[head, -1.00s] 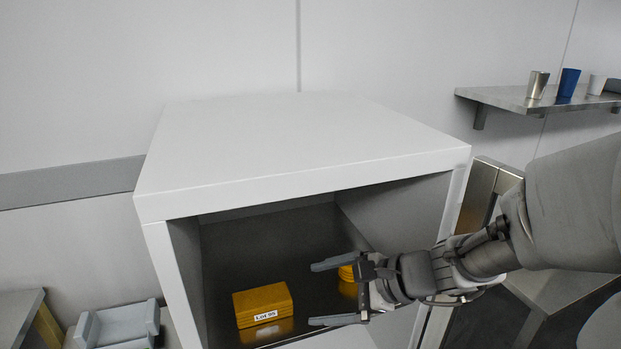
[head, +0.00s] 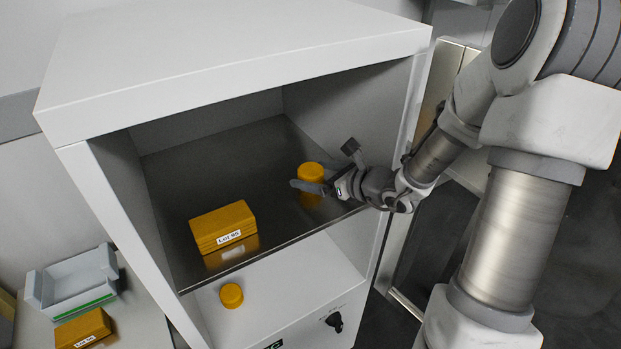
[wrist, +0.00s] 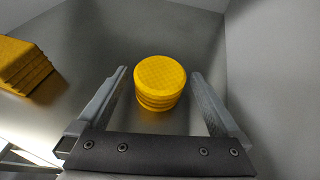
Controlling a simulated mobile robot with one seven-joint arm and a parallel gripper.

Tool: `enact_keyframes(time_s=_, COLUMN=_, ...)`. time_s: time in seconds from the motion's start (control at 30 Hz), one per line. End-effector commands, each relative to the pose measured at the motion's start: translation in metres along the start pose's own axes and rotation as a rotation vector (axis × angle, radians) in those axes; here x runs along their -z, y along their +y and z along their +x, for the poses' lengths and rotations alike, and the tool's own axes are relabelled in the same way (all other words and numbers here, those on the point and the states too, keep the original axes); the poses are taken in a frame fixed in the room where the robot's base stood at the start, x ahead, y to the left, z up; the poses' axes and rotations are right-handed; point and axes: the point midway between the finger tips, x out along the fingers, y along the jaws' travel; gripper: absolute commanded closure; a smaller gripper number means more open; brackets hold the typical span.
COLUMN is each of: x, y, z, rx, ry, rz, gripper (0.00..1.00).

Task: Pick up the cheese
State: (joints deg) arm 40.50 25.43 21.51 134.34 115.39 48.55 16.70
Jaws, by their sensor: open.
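A round yellow cheese (head: 311,172) stands on the dark metal shelf inside the white cabinet, toward its right side. In the wrist view the round cheese (wrist: 160,80) sits ahead of and between my two open fingers, apart from both. My gripper (head: 322,172) reaches in from the right and partly covers this cheese in the head view. A rectangular yellow cheese block (head: 223,227) labelled "Lot 95" lies to the left on the same shelf; its end shows in the wrist view (wrist: 22,68). A small round yellow cheese (head: 231,295) lies on the lower white surface.
The white cabinet (head: 230,45) has side walls and a top around the metal shelf (head: 180,170). At lower left, a grey press-like tray (head: 75,283) and another labelled yellow block (head: 84,329) sit on a side table. The shelf between block and round cheese is clear.

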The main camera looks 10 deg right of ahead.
Motion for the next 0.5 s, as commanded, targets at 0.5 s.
enact_keyframes(time_s=0.5, x=-0.0005, y=0.0003, z=0.0131, rx=0.000, ry=0.000, rz=-0.002, gripper=0.25)
